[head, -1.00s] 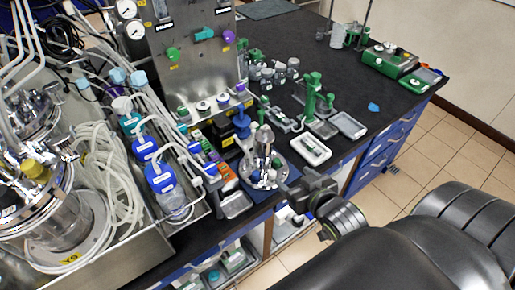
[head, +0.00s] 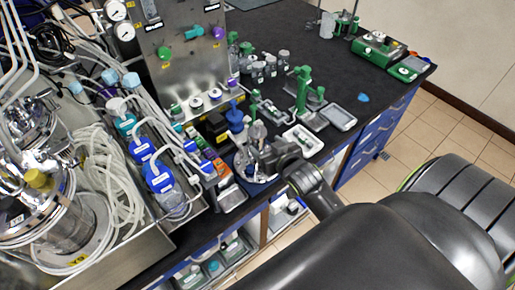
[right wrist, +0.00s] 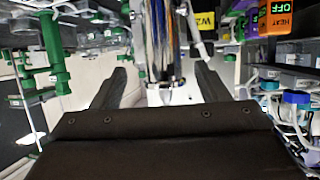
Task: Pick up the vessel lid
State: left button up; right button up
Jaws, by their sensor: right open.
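The vessel lid (head: 244,166) is a round metal plate with upright posts and fittings, standing on a blue mat at the bench's front edge. My right gripper (head: 266,158) is at its right side in the head view and hides part of it. In the right wrist view the gripper (right wrist: 162,82) is open, with its two dark fingers spread wide. My left gripper is not in view.
A green stand (head: 302,92) and a white tray (head: 303,140) are right of the lid. Blue-capped bottles (head: 158,178) and coiled clear tubing (head: 98,190) crowd the left. A steel panel (head: 185,60) rises behind. The black bench (head: 385,90) has free room at the right.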

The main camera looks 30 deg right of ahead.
aim_at(261, 141)
jog(key=shift+w+f, duration=0.15)
jog(key=shift+w, duration=0.25)
jog(key=shift+w+p, duration=0.45)
jog(key=shift+w, duration=0.1)
jog(key=p+x, duration=0.1)
jog(key=x, duration=0.2)
jog(key=shift+a, duration=0.1)
jog(key=shift+w+f, duration=0.2)
jog(key=shift+w, duration=0.35)
grip_shut()
jog(key=shift+w+r, duration=0.2)
jog(key=shift+r, duration=0.15)
